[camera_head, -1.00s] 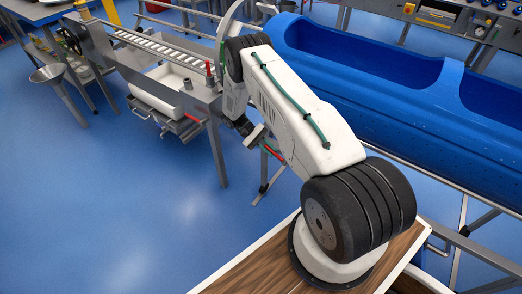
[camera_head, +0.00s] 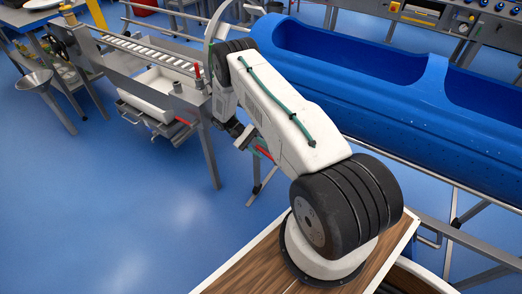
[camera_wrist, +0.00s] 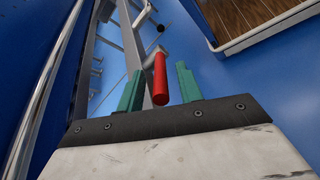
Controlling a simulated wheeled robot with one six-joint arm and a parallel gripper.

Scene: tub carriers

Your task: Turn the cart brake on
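The brake lever has a red handle (camera_wrist: 160,80) on a grey metal fitting, seen in the wrist view. It stands between the two green fingers of my gripper (camera_wrist: 158,84), which are open, with a gap visible on each side of the handle. In the head view the red handle (camera_head: 264,153) shows small beside my gripper (camera_head: 246,137), partly hidden by my arm. The lever sits by the grey frame of the cart (camera_head: 400,182) that carries the long blue tub (camera_head: 390,105).
A steel table with a roller track (camera_head: 150,48) and another red-handled lever (camera_head: 197,72) stands to the left. A steel funnel (camera_head: 36,80) is at far left. A workbench (camera_head: 470,22) is at the back right. Blue floor (camera_head: 110,190) is clear at front left.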

